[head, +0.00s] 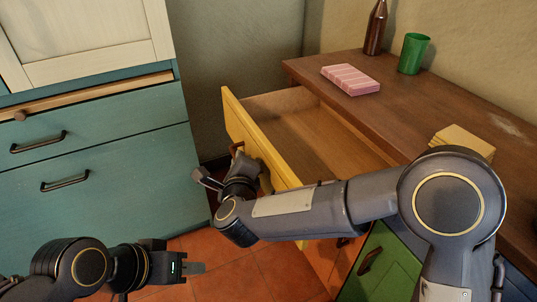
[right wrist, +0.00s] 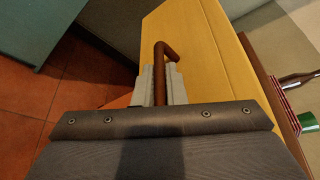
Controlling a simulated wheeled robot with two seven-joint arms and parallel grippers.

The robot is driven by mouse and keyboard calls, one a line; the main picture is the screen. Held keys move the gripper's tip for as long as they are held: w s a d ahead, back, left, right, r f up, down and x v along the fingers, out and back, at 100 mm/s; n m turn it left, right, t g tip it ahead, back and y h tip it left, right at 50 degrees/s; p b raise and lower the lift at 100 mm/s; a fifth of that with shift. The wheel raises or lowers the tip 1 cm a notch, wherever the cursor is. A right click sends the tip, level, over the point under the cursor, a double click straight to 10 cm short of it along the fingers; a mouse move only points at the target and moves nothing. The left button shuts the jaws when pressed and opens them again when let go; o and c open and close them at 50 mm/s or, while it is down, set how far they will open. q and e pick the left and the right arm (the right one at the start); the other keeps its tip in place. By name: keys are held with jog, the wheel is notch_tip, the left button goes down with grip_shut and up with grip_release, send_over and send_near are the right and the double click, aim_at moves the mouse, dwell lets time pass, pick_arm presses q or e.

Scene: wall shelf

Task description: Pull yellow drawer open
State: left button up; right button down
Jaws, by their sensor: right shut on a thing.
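The yellow drawer (head: 268,148) stands pulled out from the brown-topped cabinet, and its empty wooden inside shows from above. Its brown bar handle (head: 237,148) is on the yellow front. My right gripper is at this handle; in the right wrist view its grey fingers (right wrist: 160,88) are shut on the handle (right wrist: 168,50), one on each side. In that view the yellow front (right wrist: 215,50) fills the middle. In the head view my right forearm hides part of the drawer front. My left gripper (head: 196,268) is low at the left above the floor, holding nothing visible; its finger gap is unclear.
A pink striped item (head: 350,79), a green cup (head: 413,54), a brown bottle (head: 376,28) and a pale yellow block (head: 462,141) are on the cabinet top. A green front (head: 385,265) is below. Teal drawers (head: 100,150) stand at left, with open floor between.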

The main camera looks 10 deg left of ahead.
jog(key=s+a, duration=0.1)
jog(key=a, duration=0.1)
jog(key=s+a, duration=0.2)
jog(key=shift+s+a, duration=0.1)
jog(key=shift+a, duration=0.1)
jog(key=c, duration=1.5)
grip_release()
jog(key=b+v, duration=0.1)
jog(key=v, duration=0.6)
jog(key=shift+s, duration=0.3)
jog(key=shift+d+r, duration=0.1)
